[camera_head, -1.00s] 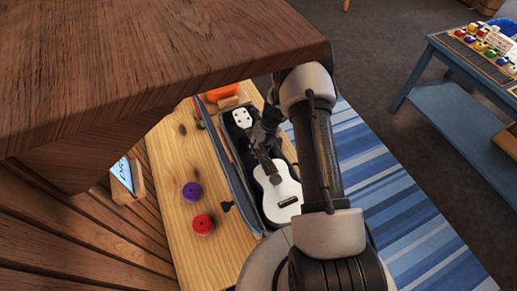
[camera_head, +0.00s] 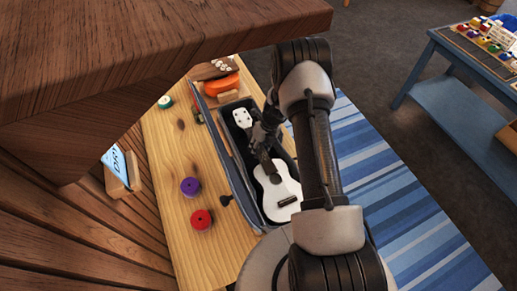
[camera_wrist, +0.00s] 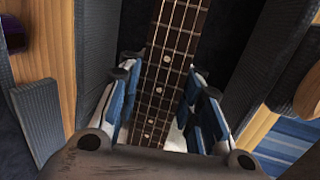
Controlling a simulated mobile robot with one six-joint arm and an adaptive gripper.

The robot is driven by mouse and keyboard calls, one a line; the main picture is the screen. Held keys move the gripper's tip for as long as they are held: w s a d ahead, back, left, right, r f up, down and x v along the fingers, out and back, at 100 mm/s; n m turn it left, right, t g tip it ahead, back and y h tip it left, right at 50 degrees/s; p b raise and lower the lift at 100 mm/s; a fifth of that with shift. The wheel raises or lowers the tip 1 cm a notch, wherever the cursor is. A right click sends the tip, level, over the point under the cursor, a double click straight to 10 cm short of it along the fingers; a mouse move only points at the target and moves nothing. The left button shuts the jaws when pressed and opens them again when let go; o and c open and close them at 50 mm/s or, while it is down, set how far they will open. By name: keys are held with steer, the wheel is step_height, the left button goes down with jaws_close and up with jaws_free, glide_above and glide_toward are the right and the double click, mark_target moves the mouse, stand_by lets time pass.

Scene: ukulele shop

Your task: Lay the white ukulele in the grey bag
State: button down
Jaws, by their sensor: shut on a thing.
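The white ukulele (camera_head: 277,197) has a white body and a white headstock with dark pegs. It lies lengthwise within the open grey bag (camera_head: 236,185), body toward the front and headstock toward the back. My gripper (camera_head: 266,142) is over its neck. In the wrist view my gripper (camera_wrist: 158,108) has its blue-padded fingers on both sides of the dark fretboard (camera_wrist: 168,70), shut on the neck. The bag's dark lining shows around the neck. My arm covers the right side of the bag, and whether the ukulele touches the bottom is unclear.
The wooden table holds a purple roll (camera_head: 190,187), a red roll (camera_head: 201,219), a green-white roll (camera_head: 165,102) and an orange item (camera_head: 220,85). A dark wooden top (camera_head: 150,60) overhangs the upper left. A blue bench (camera_head: 465,75) stands right, beyond a striped rug (camera_head: 385,190).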

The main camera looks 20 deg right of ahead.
steer(key=c, duration=1.1)
jaws_free()
steer(key=shift+o, duration=0.2)
steer(key=shift+r, duration=0.15)
steer(key=shift+p+v, duration=0.8)
steer(key=shift+v, duration=0.05)
steer(key=shift+a+r, duration=0.15)
steer(key=shift+a, duration=0.05)
steer(key=shift+a+p+v, duration=0.25)
steer(key=shift+p+v, duration=0.7)
steer(key=shift+v, duration=0.2)
steer(key=shift+w, duration=0.15)
steer(key=shift+r, duration=0.1)
